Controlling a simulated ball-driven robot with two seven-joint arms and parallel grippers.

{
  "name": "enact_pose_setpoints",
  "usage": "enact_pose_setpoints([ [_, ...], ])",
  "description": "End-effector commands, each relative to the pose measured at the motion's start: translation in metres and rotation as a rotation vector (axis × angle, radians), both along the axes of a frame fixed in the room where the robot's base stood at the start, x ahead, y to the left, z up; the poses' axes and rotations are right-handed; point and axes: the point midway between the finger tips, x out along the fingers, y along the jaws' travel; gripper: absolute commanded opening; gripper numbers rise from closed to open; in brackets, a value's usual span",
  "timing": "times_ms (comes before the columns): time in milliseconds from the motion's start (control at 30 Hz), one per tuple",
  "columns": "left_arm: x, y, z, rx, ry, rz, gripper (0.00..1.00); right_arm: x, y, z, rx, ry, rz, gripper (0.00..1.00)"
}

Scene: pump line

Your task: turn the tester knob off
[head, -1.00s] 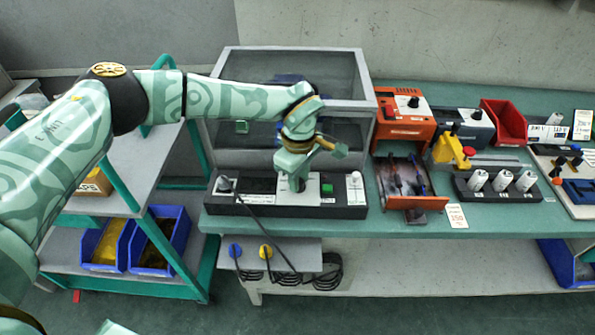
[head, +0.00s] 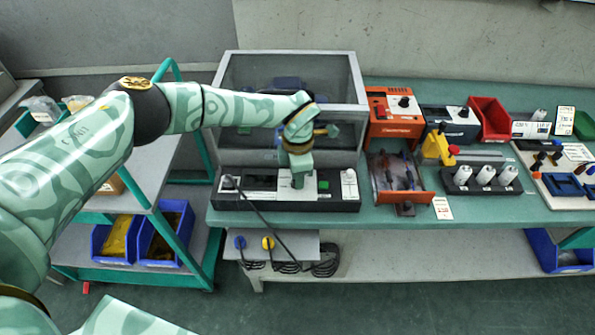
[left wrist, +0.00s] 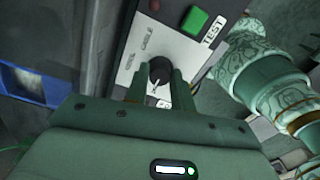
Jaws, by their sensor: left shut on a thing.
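The gripper is shut on the knob. Panel lettering shows around the knob, part of it covered by the fingers. A green TEST button (left wrist: 194,21) sits beside it. In the head view my left gripper (head: 298,182) reaches down onto the tester (head: 230,200) and hides the knob. My right gripper is not in view.
An orange unit (head: 393,128), a red bin (head: 490,118) and several white cylinders (head: 485,175) are to the right. A black cable runs from the tester's left end to below the bench.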

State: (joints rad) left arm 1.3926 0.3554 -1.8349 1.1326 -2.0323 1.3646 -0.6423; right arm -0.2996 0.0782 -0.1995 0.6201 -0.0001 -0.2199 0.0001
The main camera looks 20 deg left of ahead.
Motion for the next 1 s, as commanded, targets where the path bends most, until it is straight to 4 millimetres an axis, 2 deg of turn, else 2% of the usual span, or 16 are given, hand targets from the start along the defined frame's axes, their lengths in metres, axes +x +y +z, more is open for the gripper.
enact_pose_setpoints([
  [300, 0.0014, 0.0004, 0.0014, 0.0, -0.004, 0.067, 0.02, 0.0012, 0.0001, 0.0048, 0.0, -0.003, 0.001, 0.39],
  [667, 0.0015, 0.0004, 0.0012, 0.0, -0.004, 0.07, 0.02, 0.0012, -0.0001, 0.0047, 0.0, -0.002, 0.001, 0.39],
  [700, 0.0015, 0.0004, 0.0012, 0.0, -0.004, 0.07, 0.27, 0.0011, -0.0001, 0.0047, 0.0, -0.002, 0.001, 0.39],
  [767, 0.0015, 0.0004, 0.0012, 0.0, -0.004, 0.07, 0.44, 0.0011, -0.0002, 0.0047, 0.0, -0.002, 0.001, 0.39],
  [800, 0.0014, 0.0003, 0.0011, 0.0, -0.004, 0.069, 0.46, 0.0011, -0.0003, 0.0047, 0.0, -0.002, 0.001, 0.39],
  [1000, 0.0007, 0.0002, 0.0006, 0.0, -0.001, 0.069, 0.46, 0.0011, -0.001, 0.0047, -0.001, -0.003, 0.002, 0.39],
])
